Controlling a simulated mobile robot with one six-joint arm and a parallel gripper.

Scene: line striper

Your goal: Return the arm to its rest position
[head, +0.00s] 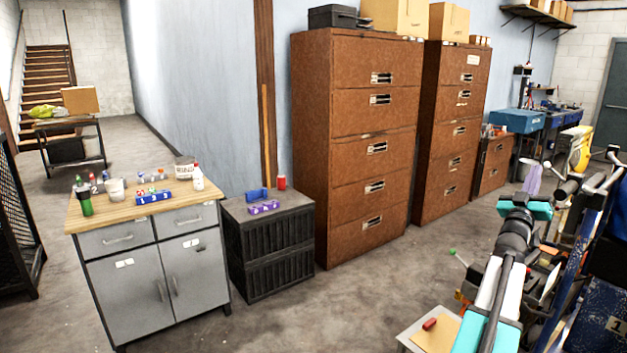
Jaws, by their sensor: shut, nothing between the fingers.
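My arm (497,275) rises from the lower right of the head view. It shows white, black and teal links, with a teal joint cap (540,208) near its upper end. I cannot make out my gripper or its fingers in this view. No object can be seen held by the arm. The line striper (590,240), with dark handlebars and a blue frame, stands just to the right of and behind my arm, partly cut off by the frame edge.
A grey cabinet (140,275) with a wooden top carries bottles and small numbered blocks. A black crate (270,255) holds blue and purple items. Brown filing cabinets (350,150) line the wall. A small red item lies on a low tray (410,340) beside my arm. The middle floor is clear.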

